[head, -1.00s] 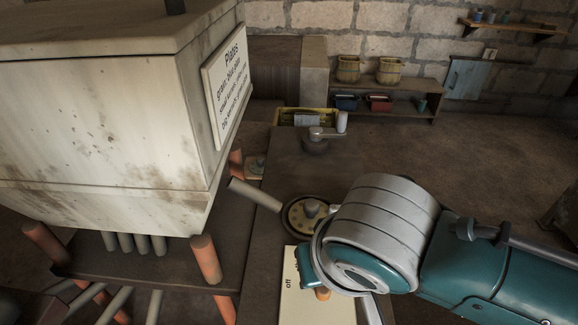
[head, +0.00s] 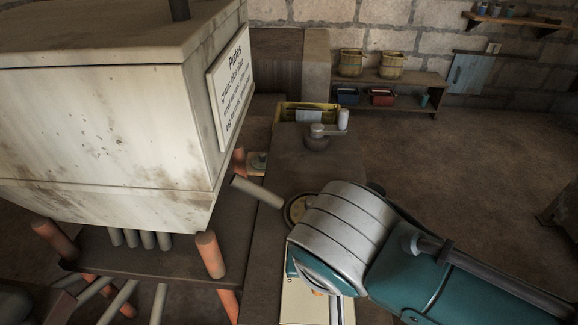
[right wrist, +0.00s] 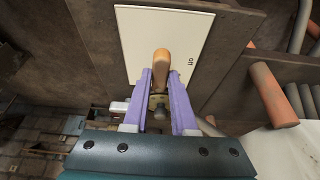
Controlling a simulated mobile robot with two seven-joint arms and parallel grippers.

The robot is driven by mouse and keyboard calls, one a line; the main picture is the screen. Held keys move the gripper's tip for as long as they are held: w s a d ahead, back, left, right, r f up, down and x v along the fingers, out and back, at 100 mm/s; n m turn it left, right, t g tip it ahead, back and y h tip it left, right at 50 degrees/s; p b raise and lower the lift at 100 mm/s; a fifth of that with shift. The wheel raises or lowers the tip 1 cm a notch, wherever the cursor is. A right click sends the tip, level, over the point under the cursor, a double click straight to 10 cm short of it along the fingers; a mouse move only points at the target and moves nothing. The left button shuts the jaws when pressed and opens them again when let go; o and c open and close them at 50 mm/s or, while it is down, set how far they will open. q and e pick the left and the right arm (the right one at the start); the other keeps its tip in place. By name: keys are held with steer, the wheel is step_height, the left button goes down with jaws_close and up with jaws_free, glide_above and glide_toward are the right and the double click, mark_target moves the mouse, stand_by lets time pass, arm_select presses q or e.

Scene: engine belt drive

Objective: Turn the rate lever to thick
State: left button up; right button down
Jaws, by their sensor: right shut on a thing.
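The rate lever has a rounded wooden handle (right wrist: 161,62) and a brass-coloured base part. It stands at a pale label plate (right wrist: 150,22), where the word "off" shows at the right in the right wrist view. My right gripper (right wrist: 160,78) is shut on the lever, with one purple finger on each side of it. In the head view my right wrist covers most of the label plate (head: 297,308); the fingers and most of the lever are hidden there. The word "thick" is not visible. My left gripper is not in view.
A big pale hopper (head: 95,130) with a "Plates" sign (head: 230,88) stands at left. A crank (head: 318,140) and a yellow tray (head: 284,118) lie farther back. Open floor is at right.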

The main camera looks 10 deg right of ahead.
steer(key=c, duration=0.7)
jaws_free()
steer(key=shift+r, duration=0.1)
steer(key=shift+s+r, duration=0.1)
steer(key=shift+r, duration=0.2)
steer(key=p+v, duration=0.2)
steer(key=v, duration=0.7)
steer(key=shift+s+a, duration=0.1)
steer(key=shift+s, duration=0.1)
